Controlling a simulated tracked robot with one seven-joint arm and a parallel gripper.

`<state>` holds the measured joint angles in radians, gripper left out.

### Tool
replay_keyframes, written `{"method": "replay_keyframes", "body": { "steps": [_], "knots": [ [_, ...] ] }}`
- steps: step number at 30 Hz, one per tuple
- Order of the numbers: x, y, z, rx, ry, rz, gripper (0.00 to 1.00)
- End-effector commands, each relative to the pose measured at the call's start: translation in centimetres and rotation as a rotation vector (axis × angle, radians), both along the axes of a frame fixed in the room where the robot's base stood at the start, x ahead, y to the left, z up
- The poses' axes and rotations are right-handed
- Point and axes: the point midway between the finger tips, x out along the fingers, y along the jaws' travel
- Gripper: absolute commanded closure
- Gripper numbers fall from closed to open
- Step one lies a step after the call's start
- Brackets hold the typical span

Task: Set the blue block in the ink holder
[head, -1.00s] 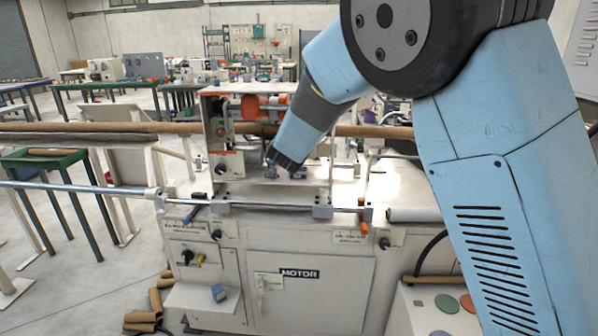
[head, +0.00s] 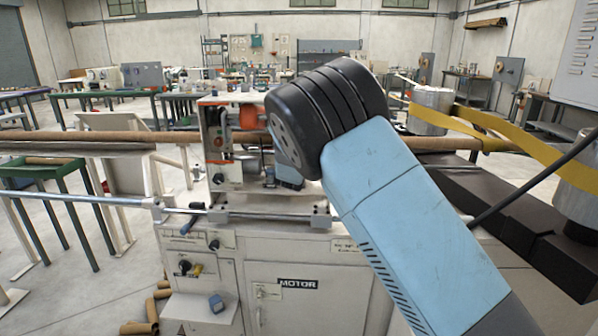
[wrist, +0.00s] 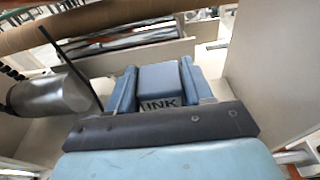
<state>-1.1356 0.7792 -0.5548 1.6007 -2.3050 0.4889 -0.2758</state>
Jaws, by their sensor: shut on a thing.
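My gripper (wrist: 157,72) shows in the wrist view with its two blue fingers on either side of the blue block (wrist: 160,84), shut on it. A label reading INK shows just below the block, between the fingers; I cannot tell which surface bears it. I cannot make out the walls of the ink holder or whether the block touches it. In the head view my gripper is down at the machine's middle bay, mostly hidden behind my arm.
The white winder cabinet (head: 300,312) has a steel rod (head: 100,198) along its front. A long brown tube (head: 90,138) runs behind. In the wrist view a grey cylinder (wrist: 52,96) lies left and a pale panel (wrist: 265,60) stands right.

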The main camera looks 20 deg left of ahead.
Motion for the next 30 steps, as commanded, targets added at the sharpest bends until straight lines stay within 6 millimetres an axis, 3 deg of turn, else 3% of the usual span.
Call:
{"method": "replay_keyframes", "body": {
  "steps": [5, 12, 22, 23, 30],
  "knots": [
    [0.7, 0.1, -0.9, -0.002, -0.001, -0.001, 0.83],
    [0.6, 0.1, -3.7, -0.002, 0.000, 0.000, 0.83],
    [0.6, 0.0, -3.9, 0.000, 0.000, -0.001, 0.83],
    [0.6, 0.0, -3.9, -0.001, 0.000, -0.001, 0.46],
    [0.7, 0.0, -3.9, 0.000, 0.000, -0.002, 0.24]
  ]
}}
